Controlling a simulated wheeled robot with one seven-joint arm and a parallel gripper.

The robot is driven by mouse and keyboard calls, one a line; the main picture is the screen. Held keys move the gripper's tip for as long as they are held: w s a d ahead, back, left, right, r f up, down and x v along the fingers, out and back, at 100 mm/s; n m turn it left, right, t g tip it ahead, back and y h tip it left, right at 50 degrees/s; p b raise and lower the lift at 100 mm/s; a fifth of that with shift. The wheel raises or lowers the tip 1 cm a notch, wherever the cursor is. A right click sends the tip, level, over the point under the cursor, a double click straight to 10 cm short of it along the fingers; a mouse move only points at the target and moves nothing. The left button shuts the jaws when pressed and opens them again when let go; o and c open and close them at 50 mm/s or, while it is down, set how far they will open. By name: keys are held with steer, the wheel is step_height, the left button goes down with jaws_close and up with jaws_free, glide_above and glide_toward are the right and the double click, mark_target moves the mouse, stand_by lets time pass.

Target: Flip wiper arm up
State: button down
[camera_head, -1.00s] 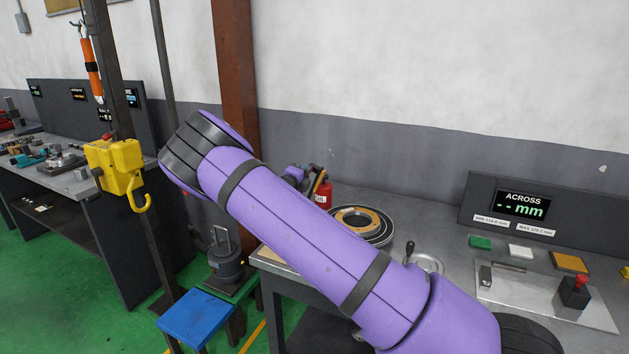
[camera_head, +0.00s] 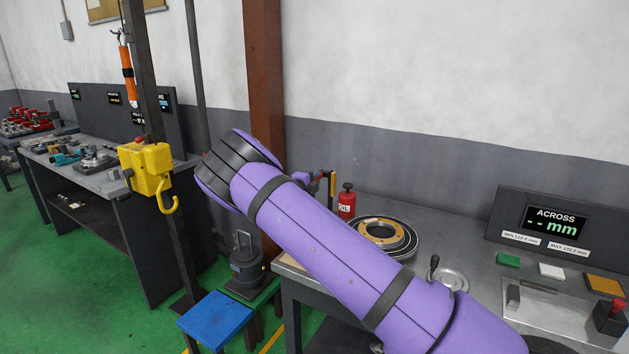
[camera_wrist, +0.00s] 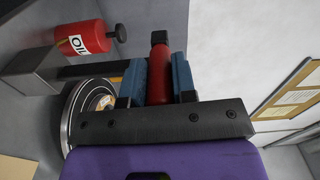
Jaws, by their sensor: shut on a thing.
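The wiper arm shows in the wrist view as a dark bar (camera_wrist: 88,71) running from a grey block to a red grip (camera_wrist: 160,75). My gripper (camera_wrist: 160,62) has its blue pads on either side of the red grip and is shut on it. In the head view my gripper (camera_head: 320,181) is small and partly hidden behind my purple arm. It is beside a thin upright post near the oil can. The round ring fixture (camera_head: 407,254) lies on the bench, with its left part behind my arm. The wiper arm's exact tilt is hard to tell.
A red oil can (camera_head: 346,203) stands close to my gripper, behind the ring. A display panel (camera_head: 555,223) reads "ACROSS -- mm". A small crank (camera_head: 447,278) and coloured blocks lie to the right. A yellow hoist box (camera_head: 146,168) hangs at left.

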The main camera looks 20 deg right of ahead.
steer(key=c, duration=0.9)
jaws_free()
steer(key=shift+w, duration=0.1)
steer(key=v, duration=1.1)
steer(key=shift+f, duration=0.1)
steer(key=shift+d, duration=0.1)
